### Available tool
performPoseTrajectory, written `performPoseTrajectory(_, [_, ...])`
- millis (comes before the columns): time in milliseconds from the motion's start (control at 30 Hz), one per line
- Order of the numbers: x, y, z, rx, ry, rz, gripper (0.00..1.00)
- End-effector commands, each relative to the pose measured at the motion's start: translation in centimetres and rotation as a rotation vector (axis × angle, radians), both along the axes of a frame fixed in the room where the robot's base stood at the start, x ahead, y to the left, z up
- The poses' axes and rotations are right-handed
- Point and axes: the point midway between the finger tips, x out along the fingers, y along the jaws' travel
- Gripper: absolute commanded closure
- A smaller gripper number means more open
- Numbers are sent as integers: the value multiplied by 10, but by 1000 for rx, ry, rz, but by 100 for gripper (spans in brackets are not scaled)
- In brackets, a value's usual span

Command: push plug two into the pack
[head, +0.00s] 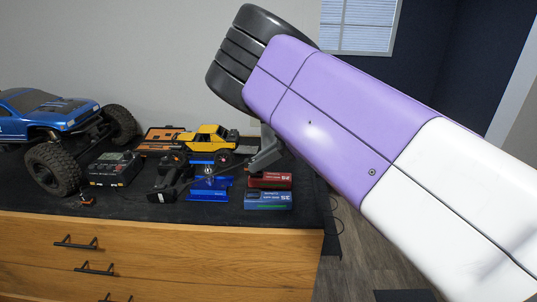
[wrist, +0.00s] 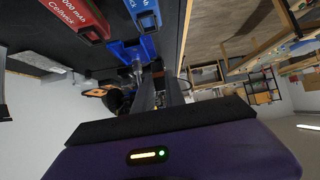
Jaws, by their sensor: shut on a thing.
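My gripper (head: 262,158) reaches down over the right part of the black mat, just behind the red battery pack (head: 270,180). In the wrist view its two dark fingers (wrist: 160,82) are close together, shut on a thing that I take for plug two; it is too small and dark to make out. The blue battery pack (head: 268,201) lies in front of the red one, and both packs also show in the wrist view, the red (wrist: 78,17) and the blue (wrist: 143,12). Whether a plug touches either pack's socket cannot be told.
A blue stand (head: 211,187) with a silver part is left of the packs. A black device (head: 166,182), a charger (head: 115,168), a yellow crawler (head: 205,140) and a large blue truck (head: 50,113) fill the left and back. The wooden dresser (head: 190,245) ends just right of the packs.

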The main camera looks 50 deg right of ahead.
Motion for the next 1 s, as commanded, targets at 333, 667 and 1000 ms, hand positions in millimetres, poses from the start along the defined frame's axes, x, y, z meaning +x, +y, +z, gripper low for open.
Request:
performPoseTrajectory(333, [-1,-2,2,5,-5,2,100])
performPoseTrajectory(667, [-1,-2,-5,7,-5,2,100])
performPoseTrajectory(1000, [-1,-2,-34,8,-5,2,100])
